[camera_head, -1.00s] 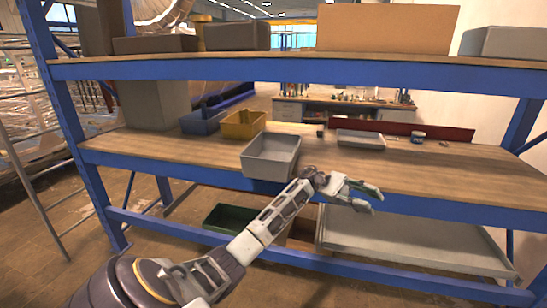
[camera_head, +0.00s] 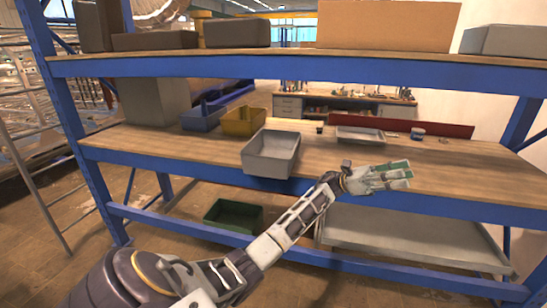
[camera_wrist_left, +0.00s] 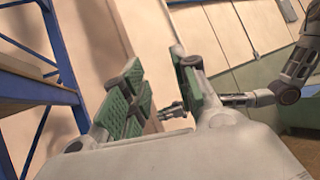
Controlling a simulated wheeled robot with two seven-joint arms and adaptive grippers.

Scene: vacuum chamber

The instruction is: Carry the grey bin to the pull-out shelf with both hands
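The grey bin (camera_head: 263,164) stands upright and appears empty at the front edge of the middle wooden shelf, left of centre in the head view. My left gripper (camera_head: 398,176) is in front of that shelf, to the right of the bin and apart from it. In the left wrist view its green-padded fingers (camera_wrist_left: 162,92) are spread with nothing between them. A wide grey tray-like shelf (camera_head: 405,238), perhaps the pull-out shelf, is low at the right. My right gripper (camera_wrist_left: 174,109) shows small and partly hidden behind a left finger; its opening is unclear.
A yellow bin (camera_head: 243,122) and a blue bin (camera_head: 203,119) stand behind the grey bin. A shallow grey tray (camera_head: 360,136) lies farther back. A green bin (camera_head: 233,216) is below. Blue rack beams (camera_head: 330,195) edge the shelves. The wooden shelf's right part is mostly clear.

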